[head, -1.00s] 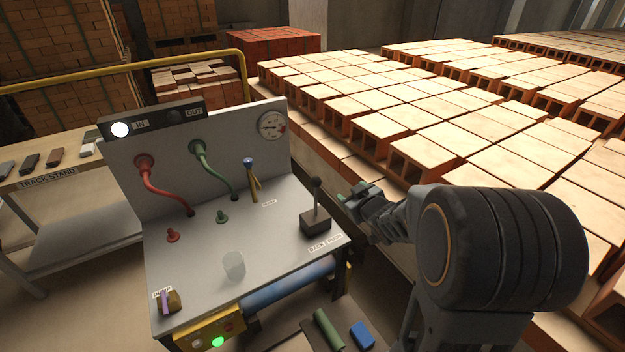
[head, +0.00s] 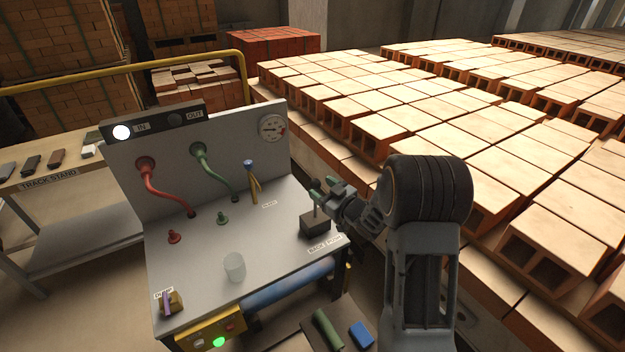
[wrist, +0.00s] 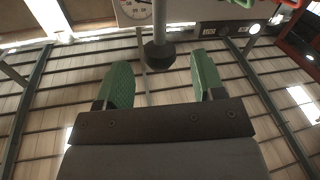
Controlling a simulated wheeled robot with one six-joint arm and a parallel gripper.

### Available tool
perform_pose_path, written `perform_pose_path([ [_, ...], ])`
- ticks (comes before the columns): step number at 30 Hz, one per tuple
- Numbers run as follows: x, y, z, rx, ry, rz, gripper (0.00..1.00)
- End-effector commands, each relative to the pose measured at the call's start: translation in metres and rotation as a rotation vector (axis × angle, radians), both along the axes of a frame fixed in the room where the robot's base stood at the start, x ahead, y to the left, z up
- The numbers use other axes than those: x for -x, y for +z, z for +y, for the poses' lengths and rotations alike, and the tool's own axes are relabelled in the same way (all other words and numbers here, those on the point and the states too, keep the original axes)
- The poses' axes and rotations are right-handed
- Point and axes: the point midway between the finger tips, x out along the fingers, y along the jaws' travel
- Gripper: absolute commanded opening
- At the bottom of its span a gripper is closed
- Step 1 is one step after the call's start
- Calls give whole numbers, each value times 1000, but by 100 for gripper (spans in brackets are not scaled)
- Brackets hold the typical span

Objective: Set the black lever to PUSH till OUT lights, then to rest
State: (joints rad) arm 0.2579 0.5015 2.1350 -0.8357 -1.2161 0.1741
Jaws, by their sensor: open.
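The black lever stands about upright on its dark base (head: 315,224), at the right end of the grey bench; its shaft (head: 317,210) shows below my gripper (head: 324,187). Its knob is mostly hidden in the head view. In the wrist view the black knob (wrist: 159,57) sits between the tips of my open green fingers (wrist: 162,65), with a gap on each side. The BACK and PUSH labels (head: 326,244) lie in front of the base. The OUT lamp (head: 175,119) is dark; the IN lamp (head: 121,132) is lit white.
The bench carries a red hose (head: 160,190), a green hose (head: 215,172), a blue-topped yellow valve (head: 251,180) and a clear cup (head: 234,267). A gauge (head: 271,128) is on the back panel. Rows of hollow bricks (head: 430,135) lie close behind my arm.

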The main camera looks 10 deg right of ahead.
Motion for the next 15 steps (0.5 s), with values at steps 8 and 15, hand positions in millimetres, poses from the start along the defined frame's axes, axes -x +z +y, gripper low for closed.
perform_pose_path([
  [8,-33,1,19,0,1,0,62],
  [15,-44,0,24,0,-1,1,62],
])
